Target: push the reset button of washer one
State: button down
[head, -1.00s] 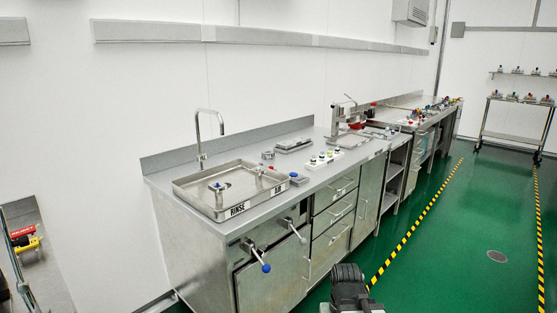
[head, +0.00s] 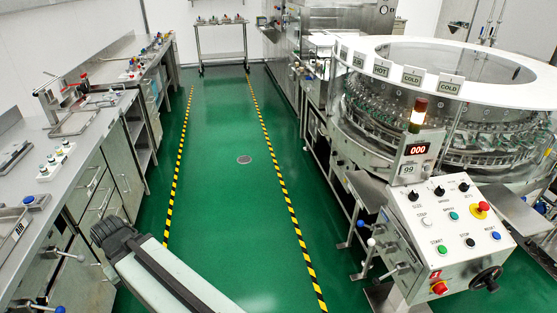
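A rotary washer (head: 460,120) with a white ring top stands at the right. Its slanted control panel (head: 430,232) faces me at the lower right. A blue button (head: 495,236), whose label seems to read RESET, is at the right end of the panel's bottom row. Beside it are a black STOP button (head: 470,242) and a green START button (head: 442,249). I cannot read a washer number. A link of my arm shows at the lower left, over the floor and well apart from the panel. My gripper is not in view.
A red-and-yellow mushroom button (head: 481,208) is above the blue one. A black handwheel (head: 487,279) juts from the panel's lower side. A steel counter (head: 20,190) runs along the left. The green floor (head: 235,210) between the striped lines is clear.

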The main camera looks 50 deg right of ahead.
aim_at(496, 236)
jog(key=z, duration=3.2)
